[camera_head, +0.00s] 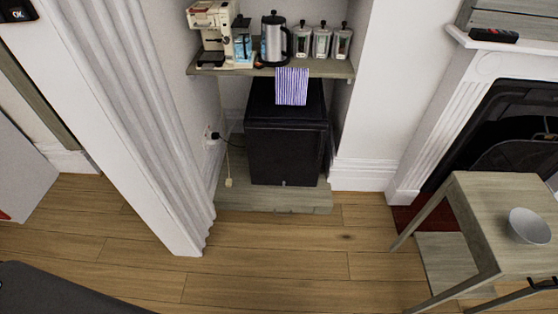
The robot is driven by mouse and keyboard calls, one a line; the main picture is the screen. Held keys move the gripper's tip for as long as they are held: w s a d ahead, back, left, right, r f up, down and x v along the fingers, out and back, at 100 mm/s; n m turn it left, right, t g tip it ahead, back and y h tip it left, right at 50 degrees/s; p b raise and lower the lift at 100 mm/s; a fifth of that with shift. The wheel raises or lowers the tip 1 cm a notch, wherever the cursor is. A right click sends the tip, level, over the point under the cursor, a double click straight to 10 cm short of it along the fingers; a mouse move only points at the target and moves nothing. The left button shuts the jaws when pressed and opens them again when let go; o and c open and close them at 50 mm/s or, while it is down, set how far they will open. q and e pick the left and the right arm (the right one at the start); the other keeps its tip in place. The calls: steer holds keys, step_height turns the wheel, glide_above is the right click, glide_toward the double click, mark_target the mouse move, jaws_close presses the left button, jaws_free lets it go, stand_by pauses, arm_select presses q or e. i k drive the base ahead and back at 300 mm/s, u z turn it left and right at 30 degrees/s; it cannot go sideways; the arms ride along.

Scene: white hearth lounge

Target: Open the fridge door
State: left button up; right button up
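The fridge (283,150) is a small black box in the alcove, standing on a low wooden plinth under a shelf. Its front faces me and the door looks closed. A striped blue and white cloth (292,86) hangs from the shelf edge in front of the fridge's top. I cannot make out a handle on the door. Neither of my grippers shows in the head view.
The shelf (340,69) above holds a coffee machine (212,30), a kettle (274,40) and several jars. A fluted white column (140,120) stands left of the alcove. A wooden table (480,215) with a bowl (529,226) is at right. The wooden floor (290,250) before the fridge is clear.

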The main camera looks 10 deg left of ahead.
mark_target(291, 151)
steer(key=k, duration=0.65)
steer(key=z, duration=0.5)
steer(key=i, duration=1.6)
steer(key=u, duration=0.35)
